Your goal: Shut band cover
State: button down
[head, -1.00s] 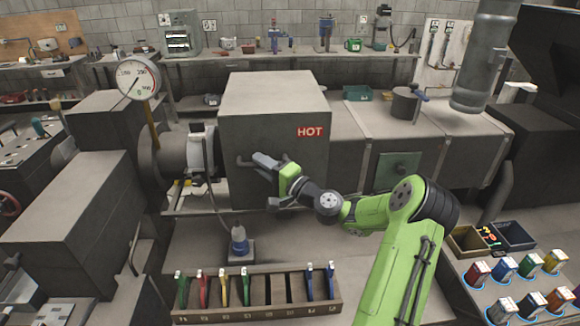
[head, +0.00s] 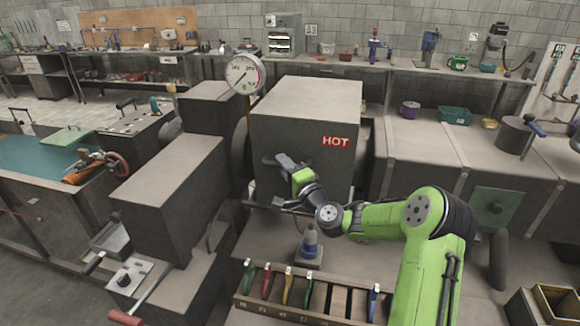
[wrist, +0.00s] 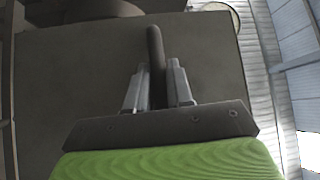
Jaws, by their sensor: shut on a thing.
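The band cover (head: 305,135) is a big grey box with a red HOT label, standing at the middle of the head view, just right of the round gauge. Its dark bar handle (head: 268,160) sits low on the front face. My gripper (head: 282,165) is shut on this handle. In the wrist view the handle (wrist: 155,45) stands between the two grey fingers of my gripper (wrist: 157,80), with the cover's flat grey face (wrist: 90,70) behind. The barrel that the cover encloses is hidden.
The gauge (head: 245,73) rises close to the cover's left edge. A grey block (head: 170,185) stands at the left. A blue-tipped cone (head: 310,243) and a rack of coloured-handled tools (head: 290,310) lie below my arm. A dark round flange shows right of the cover.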

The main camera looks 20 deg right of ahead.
jog(key=shift+a, duration=0.15)
jog(key=c, duration=1.3)
grip_release()
jog(key=shift+o, duration=1)
jog(key=shift+w+a, duration=0.15)
jog(key=shift+s+d+f, duration=0.15)
jog(key=shift+s+d, duration=0.05)
jog(key=shift+s, duration=0.2)
jog(key=b+v, duration=0.5)
jog(key=v, duration=1)
jog(key=shift+b, duration=0.4)
